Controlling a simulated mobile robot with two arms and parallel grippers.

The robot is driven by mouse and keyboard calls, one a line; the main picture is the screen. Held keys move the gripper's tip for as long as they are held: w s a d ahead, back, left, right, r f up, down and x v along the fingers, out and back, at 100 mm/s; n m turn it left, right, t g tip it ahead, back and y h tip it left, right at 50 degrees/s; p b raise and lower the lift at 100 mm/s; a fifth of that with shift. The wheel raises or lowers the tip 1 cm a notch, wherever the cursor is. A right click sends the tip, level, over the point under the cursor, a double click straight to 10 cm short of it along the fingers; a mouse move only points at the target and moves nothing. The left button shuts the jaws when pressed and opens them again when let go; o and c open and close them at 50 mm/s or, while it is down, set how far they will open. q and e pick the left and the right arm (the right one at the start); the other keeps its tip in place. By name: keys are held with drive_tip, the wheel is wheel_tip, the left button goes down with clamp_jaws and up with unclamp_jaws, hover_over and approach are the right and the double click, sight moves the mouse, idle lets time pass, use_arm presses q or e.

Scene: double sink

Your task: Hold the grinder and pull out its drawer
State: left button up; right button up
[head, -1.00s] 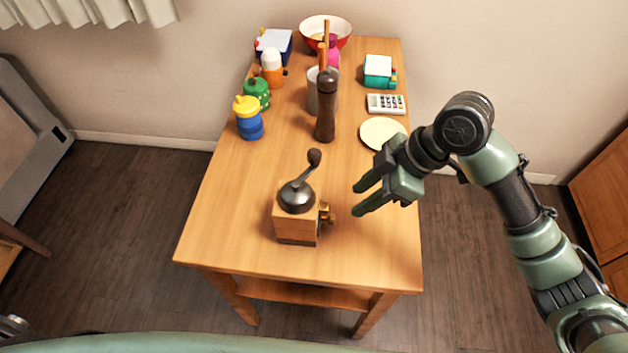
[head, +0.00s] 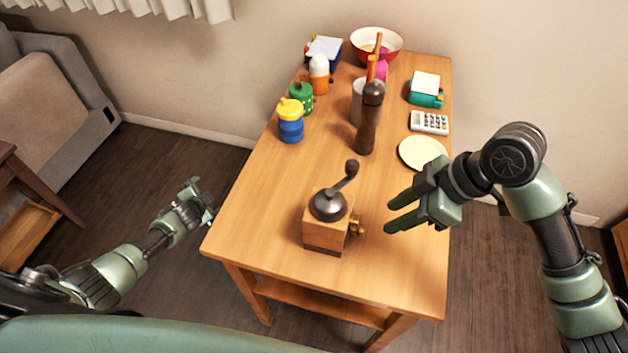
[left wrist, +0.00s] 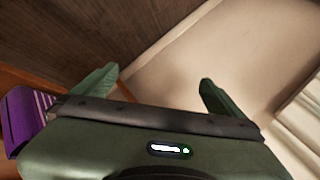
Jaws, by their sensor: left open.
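The grinder (head: 326,228) stands upright near the front of the wooden table, with a wooden body, a dark metal dome and a crank with a dark knob pointing up and right. A brass knob (head: 357,226) sticks out from its right side; I cannot make out the drawer's outline. My right gripper (head: 390,215) is open and empty, just right of the brass knob and apart from it, fingers pointing left. My left gripper (head: 203,198) is off the table's left edge, away from the grinder. In the left wrist view its two fingers (left wrist: 158,88) are spread with nothing between them.
A yellow-and-blue jar (head: 290,121) and several other items fill the back. The table (head: 265,215) is clear left of the grinder. A purple object (left wrist: 25,120) shows in the left wrist view.

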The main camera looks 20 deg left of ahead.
use_arm(q)
drive_tip(key=w+a+r+m+t+y, duration=0.1)
drive_tip(key=w+a+r+t, duration=0.3)
drive_tip(key=r, duration=0.9)
drive_tip(key=w+a+r+m+y, duration=0.1)
drive_tip(key=w+r, duration=0.5)
drive_tip(key=r, duration=0.8)
drive_tip(key=w+a+r+m+t+y, duration=0.1)
drive_tip(key=w+a+r+t, duration=0.15)
drive_tip(key=w+r, duration=0.7)
drive_tip(key=s+d+g+h, duration=0.3)
drive_tip(key=d, duration=1.2)
drive_tip(key=s+d+g+h, duration=0.4)
drive_tip(key=d, duration=1.2)
drive_tip(key=m+g, duration=0.7)
drive_tip(key=g, duration=0.1)
hover_over(315, 201)
drive_tip(key=shift+w+f, duration=0.15)
drive_tip(key=shift+f, duration=0.75)
drive_tip(key=shift+s+f, duration=0.2)
wheel_tip(315, 201, down, 7)
drive_tip(key=shift+f, duration=0.2)
